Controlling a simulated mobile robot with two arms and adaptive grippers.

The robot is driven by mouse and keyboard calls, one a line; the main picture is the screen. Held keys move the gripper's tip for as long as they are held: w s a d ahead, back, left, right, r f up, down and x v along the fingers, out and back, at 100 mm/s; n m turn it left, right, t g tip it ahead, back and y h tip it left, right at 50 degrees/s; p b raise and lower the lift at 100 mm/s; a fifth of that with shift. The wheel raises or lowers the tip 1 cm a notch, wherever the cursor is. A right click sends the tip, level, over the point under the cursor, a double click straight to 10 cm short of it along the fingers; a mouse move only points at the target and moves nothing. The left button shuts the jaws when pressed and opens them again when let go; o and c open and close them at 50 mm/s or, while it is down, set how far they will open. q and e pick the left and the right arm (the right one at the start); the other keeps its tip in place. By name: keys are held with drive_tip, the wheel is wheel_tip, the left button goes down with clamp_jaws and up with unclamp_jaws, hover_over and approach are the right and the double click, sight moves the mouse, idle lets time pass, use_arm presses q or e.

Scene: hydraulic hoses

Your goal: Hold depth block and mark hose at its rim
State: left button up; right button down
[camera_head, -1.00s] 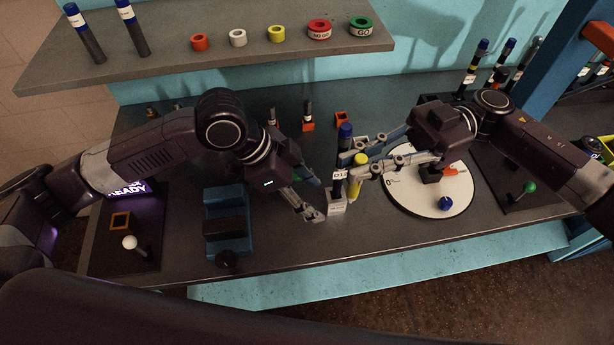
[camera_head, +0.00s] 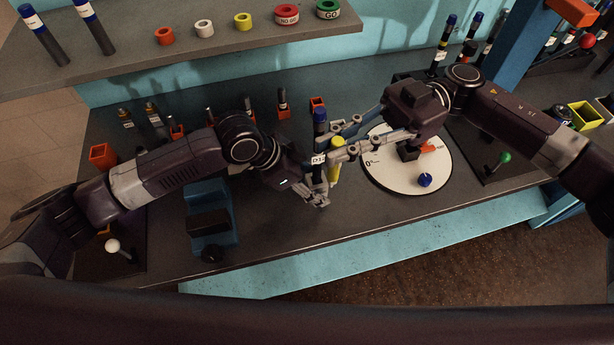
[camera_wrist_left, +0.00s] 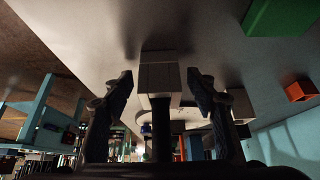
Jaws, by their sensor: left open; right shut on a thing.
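The dark hose (camera_head: 320,134) with a blue upper end and a D12 label stands upright near the bench's middle. In the left wrist view the pale depth block (camera_wrist_left: 160,77) lies between my open fingers, with the dark hose (camera_wrist_left: 161,130) extending from it. In the head view my left gripper (camera_head: 313,196) is low at the hose's foot and largely covers the block. My right gripper (camera_head: 332,148) comes from the right and appears shut on an upright yellow marker (camera_head: 336,160) beside the hose. Exact finger contact is hard to see.
A white round dial plate (camera_head: 385,178) with a blue knob lies to the right. A blue fixture (camera_head: 205,205) stands to the left. The shelf (camera_head: 200,50) behind holds coloured rings and two hoses. The bench's front strip is clear.

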use_arm(q)
drive_tip(key=shift+d+f, duration=0.15)
drive_tip(key=shift+f, duration=0.05)
drive_tip(key=c, duration=1.3)
